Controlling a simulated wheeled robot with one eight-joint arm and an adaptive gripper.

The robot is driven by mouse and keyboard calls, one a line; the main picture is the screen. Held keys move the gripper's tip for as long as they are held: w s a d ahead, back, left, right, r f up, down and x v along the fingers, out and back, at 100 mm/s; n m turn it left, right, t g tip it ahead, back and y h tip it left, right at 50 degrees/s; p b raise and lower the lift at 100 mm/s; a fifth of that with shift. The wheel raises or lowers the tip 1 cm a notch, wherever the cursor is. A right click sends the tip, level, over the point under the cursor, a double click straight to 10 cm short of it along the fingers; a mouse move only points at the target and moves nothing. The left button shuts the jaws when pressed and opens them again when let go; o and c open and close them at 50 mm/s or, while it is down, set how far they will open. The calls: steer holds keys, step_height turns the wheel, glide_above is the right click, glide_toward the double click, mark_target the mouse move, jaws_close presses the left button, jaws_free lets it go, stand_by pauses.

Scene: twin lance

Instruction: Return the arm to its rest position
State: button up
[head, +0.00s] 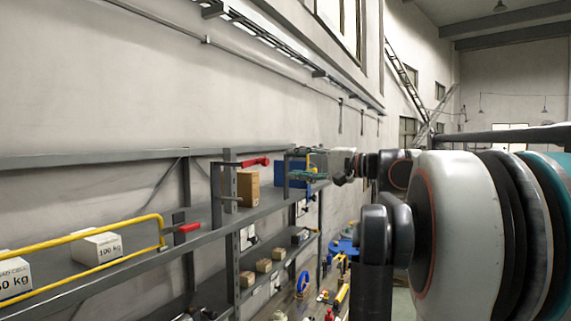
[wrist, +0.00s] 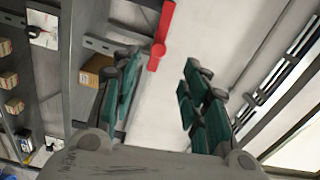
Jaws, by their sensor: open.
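My gripper (wrist: 158,88) shows in the wrist view with its two teal-padded fingers spread apart and nothing between them. Bare wall shows through the gap. In the head view my gripper (head: 298,165) is at the far end of my outstretched arm, level with the upper shelf, and looks small there. My grey and dark arm links fill the right of the head view and hide what is behind them.
A long grey shelf (head: 140,255) runs along the left wall. It bears a brown box (head: 248,187), white weight boxes (head: 97,246) and a yellow bar (head: 90,232). A red handle (head: 254,162) is near my gripper; a red part (wrist: 162,35) shows beyond the fingers.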

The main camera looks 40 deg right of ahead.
steer(key=shift+s+d, duration=0.15)
steer(key=shift+s, duration=0.3)
